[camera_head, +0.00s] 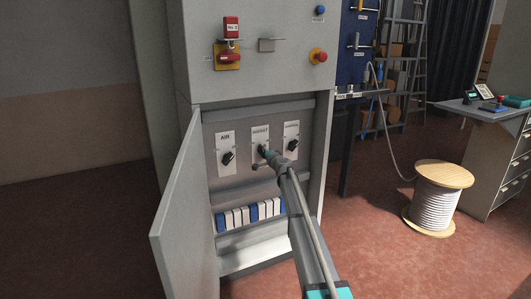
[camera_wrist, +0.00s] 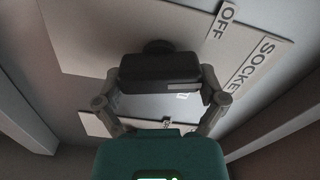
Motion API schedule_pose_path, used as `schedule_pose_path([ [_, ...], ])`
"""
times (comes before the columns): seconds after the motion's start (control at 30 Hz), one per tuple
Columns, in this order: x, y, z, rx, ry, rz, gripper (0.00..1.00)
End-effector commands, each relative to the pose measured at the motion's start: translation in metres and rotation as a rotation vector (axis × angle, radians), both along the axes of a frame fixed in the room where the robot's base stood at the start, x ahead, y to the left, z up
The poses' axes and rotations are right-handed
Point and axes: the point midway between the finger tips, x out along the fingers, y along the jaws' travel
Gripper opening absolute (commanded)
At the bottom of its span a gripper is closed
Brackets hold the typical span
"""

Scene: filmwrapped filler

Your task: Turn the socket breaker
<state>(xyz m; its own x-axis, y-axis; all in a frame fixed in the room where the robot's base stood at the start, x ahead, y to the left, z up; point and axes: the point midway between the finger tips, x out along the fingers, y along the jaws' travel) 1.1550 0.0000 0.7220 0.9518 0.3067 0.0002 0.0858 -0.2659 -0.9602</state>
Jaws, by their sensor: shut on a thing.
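The socket breaker is the middle of three on the grey cabinet's inner panel. Its white label plate (camera_head: 260,133) shows above my arm; in the wrist view the plate (camera_wrist: 105,30) carries the words "SOCKE..." and "OFF". My gripper (camera_head: 264,153) is at this breaker and hides most of it in the head view. In the wrist view my gripper (camera_wrist: 160,80) has a finger at each end of the black breaker handle (camera_wrist: 158,66) and is shut on it. The handle's exact setting is hard to read.
The AIR breaker (camera_head: 227,157) is on the left and another breaker (camera_head: 292,145) on the right, close beside my gripper. The cabinet door (camera_head: 183,215) stands open at left. Blue and white modules (camera_head: 248,214) sit below. A cable spool (camera_head: 438,195) stands on the floor at right.

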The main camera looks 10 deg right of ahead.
Motion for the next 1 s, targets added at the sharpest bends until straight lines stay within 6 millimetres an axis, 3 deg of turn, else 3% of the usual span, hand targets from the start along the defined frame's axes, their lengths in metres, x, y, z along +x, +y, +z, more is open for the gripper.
schedule_pose_path([
  [1.0,0.0022,0.0013,-0.0052,0.885,0.283,-0.001,0.42],
])
